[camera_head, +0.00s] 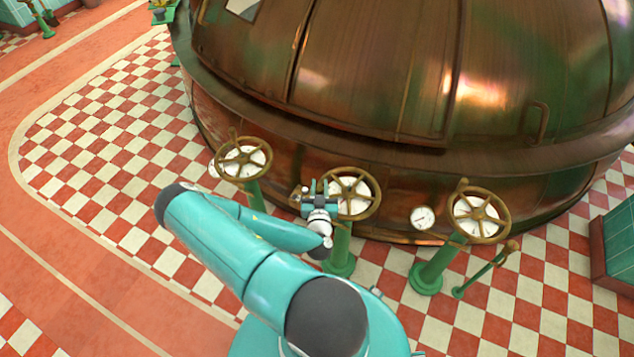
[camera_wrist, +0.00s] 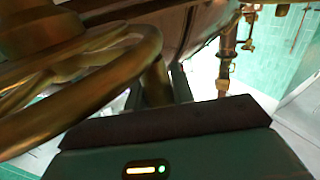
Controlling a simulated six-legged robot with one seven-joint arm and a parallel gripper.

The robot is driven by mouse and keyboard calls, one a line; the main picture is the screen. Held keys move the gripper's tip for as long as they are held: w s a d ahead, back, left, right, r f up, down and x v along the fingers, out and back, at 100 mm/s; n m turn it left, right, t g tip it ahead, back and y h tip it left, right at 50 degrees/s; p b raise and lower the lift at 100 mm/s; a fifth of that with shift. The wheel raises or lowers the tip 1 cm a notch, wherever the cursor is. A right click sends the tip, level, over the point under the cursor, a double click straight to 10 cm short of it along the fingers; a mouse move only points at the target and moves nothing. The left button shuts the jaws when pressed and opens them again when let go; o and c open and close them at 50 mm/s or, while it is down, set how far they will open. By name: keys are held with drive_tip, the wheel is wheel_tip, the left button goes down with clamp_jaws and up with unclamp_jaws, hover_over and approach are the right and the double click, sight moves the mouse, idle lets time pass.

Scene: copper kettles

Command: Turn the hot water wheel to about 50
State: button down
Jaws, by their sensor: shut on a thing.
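Three brass handwheels stand on green posts in front of the copper kettle. They are the left wheel (camera_head: 243,157), the middle wheel (camera_head: 350,193) and the right wheel (camera_head: 479,214), each with a white dial behind its spokes. I cannot read any label or number, so which is hot water does not show. My gripper (camera_head: 311,191) is at the left side of the middle wheel, shut on it. In the wrist view the wheel's thick rim (camera_wrist: 112,92) fills the left, and a brass stub stands behind the dark jaw. The exact contact is hidden.
The copper kettle (camera_head: 400,70) curves close behind the wheels. A small round gauge (camera_head: 423,217) sits between the middle and right wheels. A green lever stand (camera_head: 480,272) is beside the right post. A green box (camera_head: 615,240) stands at the right edge. Checkered floor at left is clear.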

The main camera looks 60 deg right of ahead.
drive_tip(key=shift+a+f, duration=0.1)
drive_tip(key=shift+a, duration=1)
drive_tip(key=c, duration=1.2)
unclamp_jaws()
drive_tip(key=shift+c, duration=0.2)
drive_tip(key=shift+o, duration=0.2)
drive_tip(key=shift+s, duration=0.25)
drive_tip(key=shift+s, duration=0.1)
